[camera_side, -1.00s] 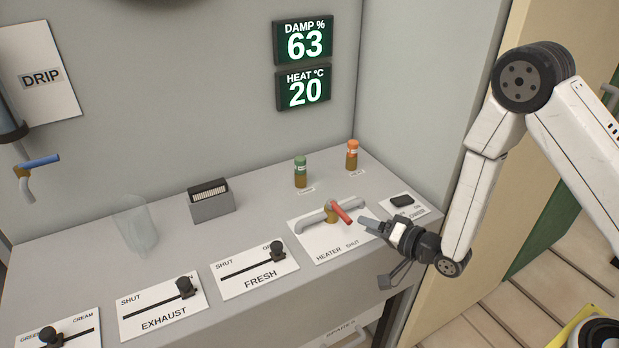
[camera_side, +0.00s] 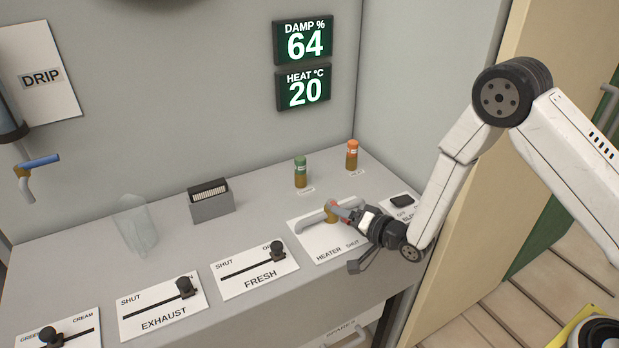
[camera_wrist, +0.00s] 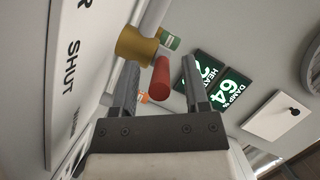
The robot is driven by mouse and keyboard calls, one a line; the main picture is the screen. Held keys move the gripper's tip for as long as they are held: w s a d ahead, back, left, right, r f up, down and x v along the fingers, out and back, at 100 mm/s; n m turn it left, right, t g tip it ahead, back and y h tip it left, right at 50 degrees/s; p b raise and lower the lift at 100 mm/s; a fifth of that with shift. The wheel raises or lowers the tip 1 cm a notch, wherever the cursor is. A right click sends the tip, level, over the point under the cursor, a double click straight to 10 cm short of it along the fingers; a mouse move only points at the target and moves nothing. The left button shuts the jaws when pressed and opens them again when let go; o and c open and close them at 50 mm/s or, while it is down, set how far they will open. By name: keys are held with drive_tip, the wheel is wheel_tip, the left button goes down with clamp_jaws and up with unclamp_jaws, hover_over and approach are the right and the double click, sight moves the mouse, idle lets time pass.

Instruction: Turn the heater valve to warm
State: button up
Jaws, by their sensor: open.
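The heater valve has a red handle (camera_side: 337,205) on a brass body (camera_side: 329,215) with a grey pipe (camera_side: 312,219). It sits on a white plate lettered HEATER and SHUT (camera_side: 318,246). My gripper (camera_side: 352,212) is at the valve from the right, partly hiding the handle. In the wrist view, the red handle (camera_wrist: 160,88) lies between my two open fingers, with the brass body (camera_wrist: 136,46) beyond. I cannot tell whether a finger touches the handle. The heat display (camera_side: 303,89) reads 20.
The damp display (camera_side: 303,40) reads 64. A green-capped bottle (camera_side: 301,172) and an orange-capped bottle (camera_side: 352,155) stand behind the valve. A black switch (camera_side: 402,201) is to the right. FRESH (camera_side: 256,267) and EXHAUST (camera_side: 162,306) sliders lie left, with a clear glass (camera_side: 136,226) behind.

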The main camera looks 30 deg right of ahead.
drive_tip(key=shift+w+a, duration=0.1)
drive_tip(key=shift+w, duration=0.1)
clamp_jaws()
idle(1.4)
